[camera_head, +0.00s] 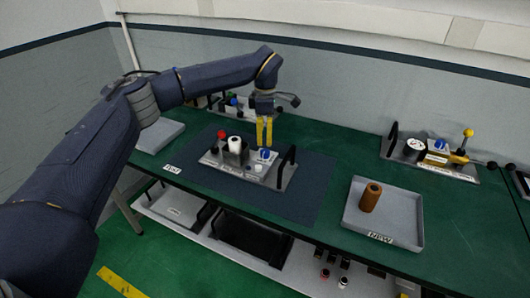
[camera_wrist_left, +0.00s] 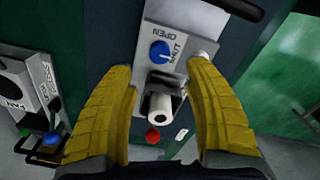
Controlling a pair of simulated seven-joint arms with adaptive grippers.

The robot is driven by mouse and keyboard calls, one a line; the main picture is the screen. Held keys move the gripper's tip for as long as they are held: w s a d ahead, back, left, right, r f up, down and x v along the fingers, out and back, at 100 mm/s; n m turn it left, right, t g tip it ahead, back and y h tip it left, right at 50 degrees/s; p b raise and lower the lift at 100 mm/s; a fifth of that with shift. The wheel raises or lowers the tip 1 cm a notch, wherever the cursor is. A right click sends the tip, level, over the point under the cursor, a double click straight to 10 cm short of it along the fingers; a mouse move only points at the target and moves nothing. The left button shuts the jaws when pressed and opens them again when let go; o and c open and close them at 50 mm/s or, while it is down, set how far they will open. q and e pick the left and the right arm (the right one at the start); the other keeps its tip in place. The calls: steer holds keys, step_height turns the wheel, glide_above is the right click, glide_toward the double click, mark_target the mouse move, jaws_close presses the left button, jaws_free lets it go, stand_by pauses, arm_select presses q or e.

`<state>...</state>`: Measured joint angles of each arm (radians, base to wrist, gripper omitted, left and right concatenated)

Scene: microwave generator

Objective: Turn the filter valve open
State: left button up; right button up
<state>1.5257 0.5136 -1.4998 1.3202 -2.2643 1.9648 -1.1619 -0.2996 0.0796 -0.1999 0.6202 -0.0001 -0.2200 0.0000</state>
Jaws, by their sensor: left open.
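A grey filter unit (camera_head: 222,167) sits on the dark mat. It carries a blue valve knob (camera_head: 264,154), a white cylinder (camera_head: 235,145) and a red knob (camera_head: 221,134). In the left wrist view the blue valve knob (camera_wrist_left: 160,52) sits on a light plate with OPEN and SHUT lettering beside it. Its exact pointing direction is hard to tell. My left gripper (camera_head: 264,131) is open, with its yellow fingers pointing down just above the blue knob. My right gripper is not seen.
A black handle (camera_head: 287,166) stands at the unit's right end, close to the gripper. A grey tray (camera_head: 408,221) with a brown cylinder (camera_head: 370,197) is at the right. Another unit with a yellow lever (camera_head: 466,138) stands at the back right. Bare green table lies between.

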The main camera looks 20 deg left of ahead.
mark_target(265, 151)
arm_select(q)
steer(key=shift+f, duration=4)
steer(key=shift+c, duration=0.4)
jaws_close()
